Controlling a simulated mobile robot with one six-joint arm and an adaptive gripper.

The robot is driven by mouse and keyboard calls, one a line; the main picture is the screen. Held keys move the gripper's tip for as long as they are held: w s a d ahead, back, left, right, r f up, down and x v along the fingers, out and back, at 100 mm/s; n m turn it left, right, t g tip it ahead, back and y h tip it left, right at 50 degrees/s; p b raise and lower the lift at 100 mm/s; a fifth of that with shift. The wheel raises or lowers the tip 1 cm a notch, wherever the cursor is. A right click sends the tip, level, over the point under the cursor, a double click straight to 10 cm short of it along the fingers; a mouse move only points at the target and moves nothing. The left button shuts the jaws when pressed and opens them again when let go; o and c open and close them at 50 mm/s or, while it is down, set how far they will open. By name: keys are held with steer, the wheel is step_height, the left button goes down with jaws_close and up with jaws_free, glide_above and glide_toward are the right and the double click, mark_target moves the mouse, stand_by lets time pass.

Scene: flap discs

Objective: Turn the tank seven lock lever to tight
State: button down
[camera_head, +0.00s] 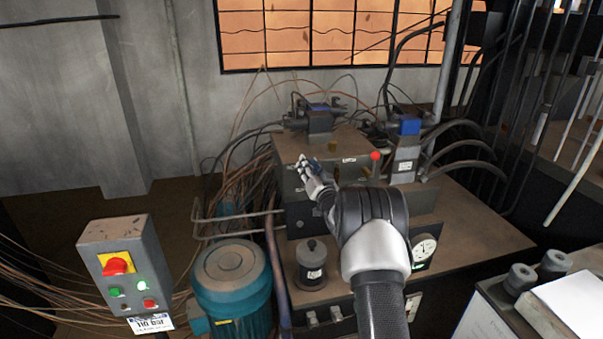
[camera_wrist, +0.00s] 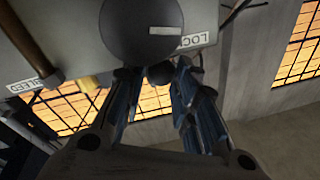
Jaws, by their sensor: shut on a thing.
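I take the knob to be the lever's end; the rest of the lever cannot be made out. My gripper (camera_wrist: 157,70) has its fingertips on either side of the knob, shut on it. A white label (camera_wrist: 183,40) starting "LOC" is by the hub; another label (camera_wrist: 35,84) is partly hidden. In the head view, my gripper (camera_head: 310,177) is at the front of the grey block (camera_head: 345,143), hiding the lever.
A red ball knob (camera_head: 376,156) sticks out right of my gripper. A blue-topped valve (camera_head: 405,150) and a gauge (camera_head: 424,248) stand to the right. A teal motor (camera_head: 233,285) and control box (camera_head: 125,268) are left. Cables and pipes crowd the block's left side.

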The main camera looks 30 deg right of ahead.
steer(key=shift+d+f+m+b, duration=0.1)
steer(key=shift+f+m+b, duration=0.2)
steer(key=shift+f+m, duration=0.5)
steer(key=shift+s+r+m, duration=0.1)
steer(key=shift+r+m, duration=0.15)
steer(key=shift+m, duration=0.05)
steer(key=c, duration=1.4)
jaws_free()
steer(key=shift+r, duration=0.1)
steer(key=shift+c, duration=0.2)
steer(key=shift+o, duration=1.1)
steer(key=shift+d+r, duration=0.1)
steer(key=shift+d+r, duration=0.15)
steer(key=v, duration=1.2)
steer(key=shift+c, duration=0.3)
